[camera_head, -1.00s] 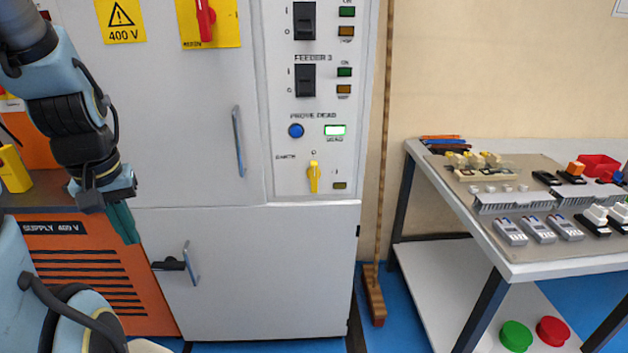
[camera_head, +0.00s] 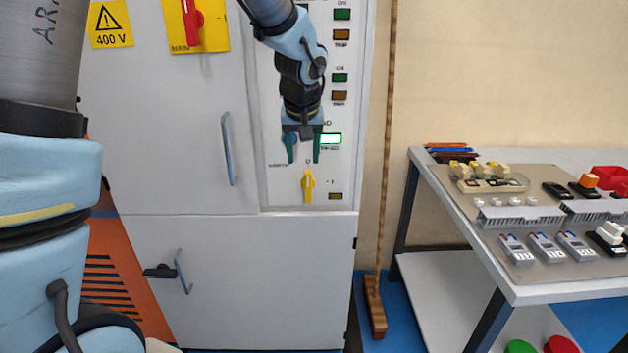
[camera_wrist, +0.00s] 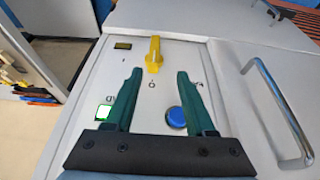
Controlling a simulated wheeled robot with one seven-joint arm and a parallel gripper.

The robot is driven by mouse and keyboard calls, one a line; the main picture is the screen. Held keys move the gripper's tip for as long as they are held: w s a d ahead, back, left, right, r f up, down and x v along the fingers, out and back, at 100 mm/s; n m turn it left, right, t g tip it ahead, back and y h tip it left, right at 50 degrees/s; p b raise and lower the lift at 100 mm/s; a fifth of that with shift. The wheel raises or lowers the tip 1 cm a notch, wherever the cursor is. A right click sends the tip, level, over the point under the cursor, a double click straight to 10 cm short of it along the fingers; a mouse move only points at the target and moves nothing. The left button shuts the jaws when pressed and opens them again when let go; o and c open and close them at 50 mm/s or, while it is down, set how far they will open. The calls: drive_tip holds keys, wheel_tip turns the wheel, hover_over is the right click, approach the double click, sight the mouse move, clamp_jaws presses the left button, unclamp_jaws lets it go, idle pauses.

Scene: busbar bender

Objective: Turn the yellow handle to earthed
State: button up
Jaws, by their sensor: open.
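The yellow handle (camera_head: 308,186) is on the lower part of the white control panel, below the "0" mark, and points straight up and down. It also shows in the wrist view (camera_wrist: 154,55), ahead of the fingertips. My gripper (camera_head: 303,160) is open and empty in front of the panel, just above the handle. In the wrist view its two green fingers (camera_wrist: 159,75) are spread apart, with the handle beyond and between them, apart from it. The prove-dead lamp (camera_head: 331,139) is lit green. The blue button (camera_wrist: 176,117) lies beside the right finger in the wrist view.
A red switch handle (camera_head: 191,22) on a yellow plate is at the upper left. A door handle (camera_head: 228,148) stands out left of the panel. A broom (camera_head: 376,305) leans at the cabinet's right. A table (camera_head: 520,292) with parts stands further right.

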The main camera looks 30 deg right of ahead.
sight(308, 179)
drive_tip(key=x, duration=0.3)
drive_tip(key=p+x, duration=0.1)
drive_tip(key=x, duration=0.3)
drive_tip(key=d+p+x, duration=0.1)
drive_tip(key=x, duration=0.2)
drive_tip(key=shift+d+f, duration=0.1)
drive_tip(key=shift+f, duration=0.2)
drive_tip(key=shift+c, duration=0.2)
clamp_jaws()
